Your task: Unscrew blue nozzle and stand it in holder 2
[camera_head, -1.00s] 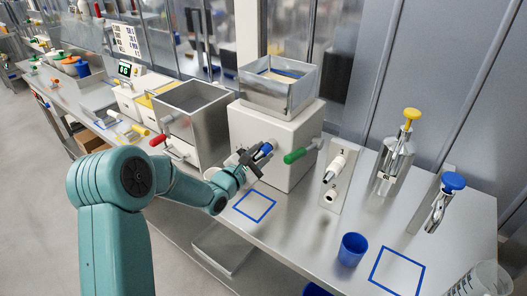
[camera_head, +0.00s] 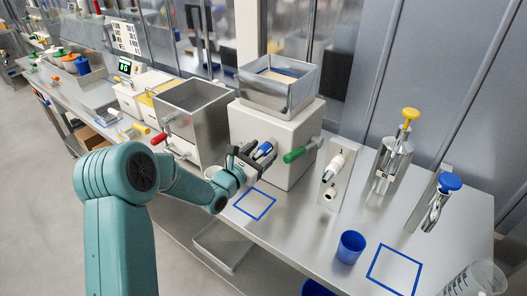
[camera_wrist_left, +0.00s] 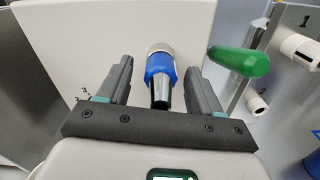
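The blue nozzle (camera_head: 264,149) sticks out of the front of the white machine (camera_head: 275,130). In the left wrist view the nozzle (camera_wrist_left: 161,70) has a blue collar and a dark tip, and it sits on a silver fitting. My left gripper (camera_head: 256,158) is open around it. In the left wrist view its fingers (camera_wrist_left: 161,76) stand on both sides of the nozzle with gaps. Holder 2 (camera_wrist_left: 257,104) is the lower white socket on the metal plate at the right. It looks empty in the head view (camera_head: 331,194). My right gripper is not in view.
A green handle (camera_head: 298,154) juts from the machine just right of the nozzle. Above holder 2, a dark-tipped nozzle (camera_head: 333,168) sits in holder 1. A blue cup (camera_head: 350,247), yellow-topped dispenser (camera_head: 395,155) and blue-topped dispenser (camera_head: 442,200) stand further right.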

